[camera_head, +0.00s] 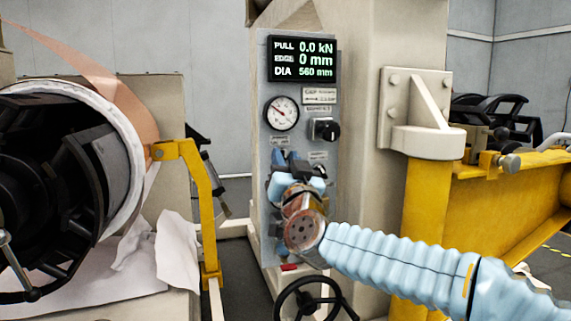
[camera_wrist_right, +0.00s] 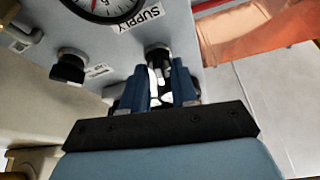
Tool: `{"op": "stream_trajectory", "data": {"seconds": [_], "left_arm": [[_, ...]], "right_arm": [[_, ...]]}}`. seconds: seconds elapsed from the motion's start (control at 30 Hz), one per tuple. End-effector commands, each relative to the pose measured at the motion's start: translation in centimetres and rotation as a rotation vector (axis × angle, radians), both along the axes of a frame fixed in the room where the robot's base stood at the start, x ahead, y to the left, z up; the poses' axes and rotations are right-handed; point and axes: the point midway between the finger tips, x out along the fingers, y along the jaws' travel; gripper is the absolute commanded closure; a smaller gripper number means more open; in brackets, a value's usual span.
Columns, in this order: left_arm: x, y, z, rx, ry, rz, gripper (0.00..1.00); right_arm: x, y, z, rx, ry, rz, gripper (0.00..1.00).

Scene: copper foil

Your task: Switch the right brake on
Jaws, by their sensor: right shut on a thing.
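The control panel (camera_head: 262,100) stands upright on the cream machine housing. My right gripper (camera_head: 290,160) is at the panel's lower part, below the round gauge (camera_head: 282,113). In the right wrist view its blue fingers (camera_wrist_right: 160,85) are shut on a dark control knob (camera_wrist_right: 158,57) with shiny parts showing between them. The fingers hide much of this knob, and I cannot read a brake label on it. Another black knob (camera_head: 325,129) sits to the right of the gauge. In the right wrist view a black knob (camera_wrist_right: 68,66) stands apart from the fingers. My left gripper is not in view.
A display (camera_head: 302,60) reads pull 0.0 kN, edge 0 mm, dia 560 mm. A black handwheel (camera_head: 312,300) is below my right arm. A yellow bracket (camera_head: 203,190) and a coil of copper foil (camera_head: 95,72) are to the left; a yellow beam (camera_head: 510,210) is at right.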

Motion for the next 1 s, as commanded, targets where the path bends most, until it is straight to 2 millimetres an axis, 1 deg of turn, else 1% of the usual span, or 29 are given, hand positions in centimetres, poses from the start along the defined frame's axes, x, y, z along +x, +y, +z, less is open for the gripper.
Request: {"op": "stream_trajectory", "data": {"seconds": [0.03,0.3,0.6,0.8,1.0], "left_arm": [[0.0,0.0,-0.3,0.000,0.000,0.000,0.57],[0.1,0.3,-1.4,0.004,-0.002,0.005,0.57],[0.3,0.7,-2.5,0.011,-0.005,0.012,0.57],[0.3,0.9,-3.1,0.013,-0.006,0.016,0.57],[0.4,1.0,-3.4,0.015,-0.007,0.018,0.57]], "right_arm": [[0.0,0.0,-0.2,-0.043,-0.013,0.000,1.00],[0.0,-0.1,-0.3,-0.287,-0.092,0.000,1.00],[0.1,-0.2,-0.3,-0.522,-0.167,-0.001,1.00],[0.1,-0.2,-0.2,-0.630,-0.202,-0.001,1.00],[0.1,-0.2,-0.2,-0.693,-0.222,0.000,1.00]]}}
